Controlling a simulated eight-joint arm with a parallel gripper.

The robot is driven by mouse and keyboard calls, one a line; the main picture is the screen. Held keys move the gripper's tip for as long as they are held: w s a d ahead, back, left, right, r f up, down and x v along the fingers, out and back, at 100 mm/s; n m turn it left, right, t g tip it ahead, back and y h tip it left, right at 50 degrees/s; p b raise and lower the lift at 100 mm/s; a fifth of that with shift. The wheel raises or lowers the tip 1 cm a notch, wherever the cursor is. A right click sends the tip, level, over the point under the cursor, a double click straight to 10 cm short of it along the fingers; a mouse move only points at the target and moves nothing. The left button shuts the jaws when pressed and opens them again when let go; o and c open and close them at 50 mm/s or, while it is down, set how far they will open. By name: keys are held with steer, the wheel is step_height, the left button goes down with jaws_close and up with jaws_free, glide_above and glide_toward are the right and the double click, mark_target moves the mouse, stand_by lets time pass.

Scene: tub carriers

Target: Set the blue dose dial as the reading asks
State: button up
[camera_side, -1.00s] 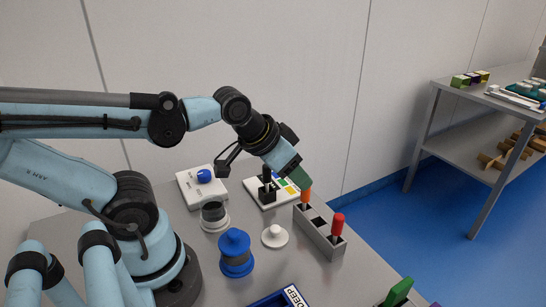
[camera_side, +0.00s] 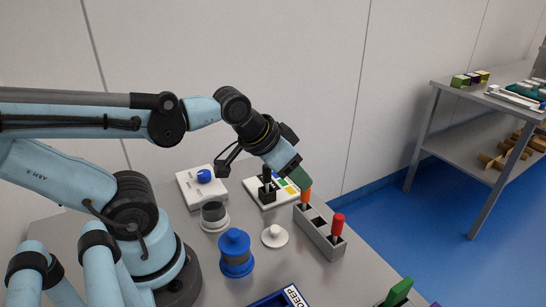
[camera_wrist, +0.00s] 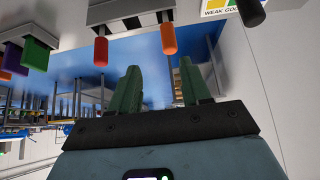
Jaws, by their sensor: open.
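A blue knob (camera_side: 204,176) sits on a white plate (camera_side: 188,186) at the back left in the side view; it looks like the dose dial. Its setting marks are too small to read. A white panel (camera_side: 254,183) with coloured squares and a black post (camera_side: 267,192) stands right of it. The panel's edge shows in the wrist view (camera_wrist: 214,7), with the words "WEAK" and "GOOD" partly visible. My gripper (camera_side: 301,178) is above the orange handle, right of the panel and away from the dial. In the wrist view its green fingers (camera_wrist: 160,75) are apart and empty.
A grey rack (camera_side: 322,238) holds an orange handle (camera_side: 306,196) and a red handle (camera_side: 338,224). A blue spool-shaped tub (camera_side: 236,255), a grey-topped tub (camera_side: 214,216) and a white lidded piece (camera_side: 274,236) stand nearer. A blue tray (camera_side: 270,301) is at the front edge.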

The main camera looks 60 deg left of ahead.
stand_by(0.5)
steer(key=shift+o, duration=1.7)
steer(key=s+a+n+g+y, duration=0.1)
steer(key=a+n, duration=0.5)
steer(key=a, duration=0.6)
steer(key=s+g, duration=0.1)
steer(key=g, duration=0.1)
steer(key=shift+s+a+r+n+g+y, duration=0.15)
steer(key=shift+r+n+g+y, duration=0.15)
steer(key=shift+r+n, duration=0.1)
steer(key=n+g+h, duration=0.2)
steer(key=n+g, duration=0.2)
steer(key=n, duration=0.4)
glide_toward(204, 173)
steer(key=shift+s+d+f, duration=0.1)
steer(key=shift+f, duration=2)
steer(key=shift+s+d+f, duration=0.1)
steer(key=shift+f, duration=2.05)
steer(key=shift+c, duration=0.3)
steer(key=c, duration=1)
